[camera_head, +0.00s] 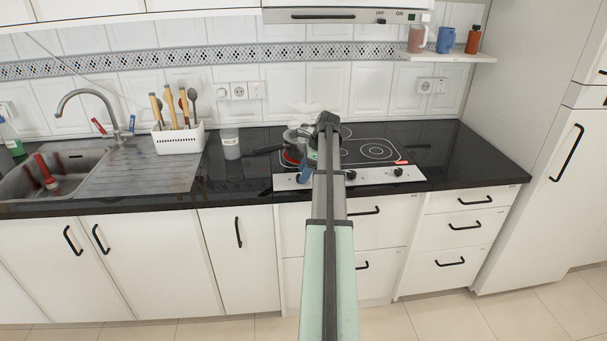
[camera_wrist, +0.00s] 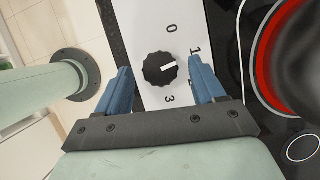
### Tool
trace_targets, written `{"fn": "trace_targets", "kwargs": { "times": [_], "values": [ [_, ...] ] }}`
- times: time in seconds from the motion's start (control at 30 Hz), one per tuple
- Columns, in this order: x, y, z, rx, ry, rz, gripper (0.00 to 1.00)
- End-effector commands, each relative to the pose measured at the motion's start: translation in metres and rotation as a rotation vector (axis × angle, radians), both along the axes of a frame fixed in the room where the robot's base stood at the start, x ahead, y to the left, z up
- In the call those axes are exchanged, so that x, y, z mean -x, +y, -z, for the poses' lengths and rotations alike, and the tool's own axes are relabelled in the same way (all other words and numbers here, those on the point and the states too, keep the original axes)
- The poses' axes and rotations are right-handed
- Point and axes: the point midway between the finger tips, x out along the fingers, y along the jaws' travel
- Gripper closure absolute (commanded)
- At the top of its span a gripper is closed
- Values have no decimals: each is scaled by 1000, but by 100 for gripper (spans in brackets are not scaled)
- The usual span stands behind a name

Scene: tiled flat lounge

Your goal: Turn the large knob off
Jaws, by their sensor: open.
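In the wrist view a black ribbed knob (camera_wrist: 160,68) sits on a white panel (camera_wrist: 150,18) with printed marks 0, 1 and 3. Its white pointer faces right, below the 1 and away from the 0. A mark there is partly hidden by a finger. My gripper (camera_wrist: 160,65) is open, with one blue finger on each side of the knob and small gaps between. In the head view my gripper (camera_head: 306,168) is over the left part of the stove's front panel (camera_head: 290,182), and my arm hides that knob.
Two other knobs (camera_head: 350,175) (camera_head: 398,171) sit to the right on the panel. A pan (camera_head: 270,149) stands at the cooktop's left, and a red ring (camera_wrist: 262,55) shows close right of the gripper. A jar (camera_head: 230,146) and white utensil basket (camera_head: 179,141) stand further left.

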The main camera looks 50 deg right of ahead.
Motion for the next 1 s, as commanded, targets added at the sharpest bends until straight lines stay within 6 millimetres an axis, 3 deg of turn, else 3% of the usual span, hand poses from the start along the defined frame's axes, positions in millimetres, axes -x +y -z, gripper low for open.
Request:
{"fn": "trace_targets", "kwargs": {
  "times": [0.47,1.0],
  "values": [
    [-3,3,10,0,0,0,31],
    [-3,2,10,0,0,0,82]
  ]
}}
